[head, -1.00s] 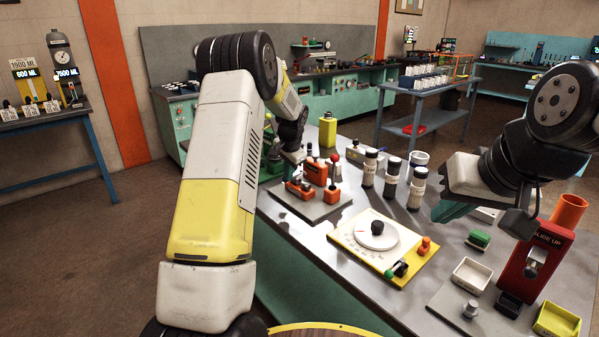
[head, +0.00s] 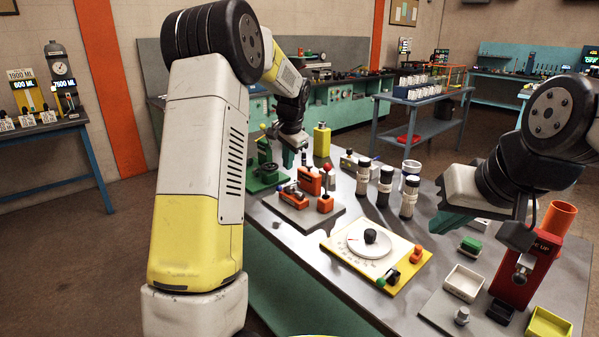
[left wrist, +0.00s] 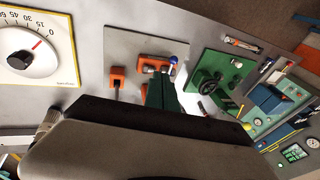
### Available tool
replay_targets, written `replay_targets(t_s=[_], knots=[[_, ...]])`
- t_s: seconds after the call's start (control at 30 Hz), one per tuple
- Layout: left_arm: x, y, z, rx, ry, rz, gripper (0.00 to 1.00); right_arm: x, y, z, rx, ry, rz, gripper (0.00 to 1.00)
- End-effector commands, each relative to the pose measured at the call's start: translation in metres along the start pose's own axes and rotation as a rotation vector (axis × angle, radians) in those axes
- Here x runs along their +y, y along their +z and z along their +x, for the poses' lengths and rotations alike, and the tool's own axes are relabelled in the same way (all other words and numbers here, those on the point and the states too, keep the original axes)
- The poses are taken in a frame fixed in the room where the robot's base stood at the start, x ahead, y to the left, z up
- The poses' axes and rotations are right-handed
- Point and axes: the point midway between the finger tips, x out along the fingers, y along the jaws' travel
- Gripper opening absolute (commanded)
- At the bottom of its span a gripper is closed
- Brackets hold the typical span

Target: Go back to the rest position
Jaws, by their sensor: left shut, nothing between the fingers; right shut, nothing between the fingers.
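My left gripper (head: 290,157) hangs over the far left part of the bench, above the orange clamp fixture on its grey plate (head: 322,218). It is shut and empty; in the left wrist view its green fingers (left wrist: 160,92) show next to the orange fixture (left wrist: 117,78). My right gripper (head: 447,218) is over the right part of the bench, right of the black bottles. Its green fingers are partly hidden by its own body, and it holds nothing that I can see.
The bench (head: 300,240) carries a yellow dial board (head: 340,250), black bottles (head: 385,186), a red stand (head: 525,270), small trays (head: 464,282) and a green fixture (head: 266,178). A blue cart (head: 420,110) stands behind. Floor at the left is open.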

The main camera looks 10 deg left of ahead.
Motion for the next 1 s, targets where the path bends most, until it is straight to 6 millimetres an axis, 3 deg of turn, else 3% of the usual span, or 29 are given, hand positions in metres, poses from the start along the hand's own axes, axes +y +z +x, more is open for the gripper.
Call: replay_targets(t_s=[0.27, 0.43, 0.7, 0.83, 1.0], knots=[[0.003, 0.009, -0.032, 0.014, 0.004, -0.022, 0.0, 0.0, 0.0, 0.0, 0.0, 0.0, 0.0, 0.0], [0.024, 0.04, -0.086, 0.07, 0.032, -0.121, 0.0, 0.0, 0.0, 0.0, 0.0, 0.0, 0.0, 0.0], [0.092, 0.119, -0.17, 0.183, 0.106, -0.333, 0.0, 0.0, 0.0, 0.0, 0.0, 0.0, 0.0, 0.0], [0.131, 0.16, -0.194, 0.232, 0.145, -0.432, 0.0, 0.0, 0.0, 0.0, 0.0, 0.0, 0.0, 0.0], [0.18, 0.206, -0.208, 0.287, 0.193, -0.544, 0.0, 0.0, 0.0, 0.0, 0.0, 0.0, 0.0, 0.0]])
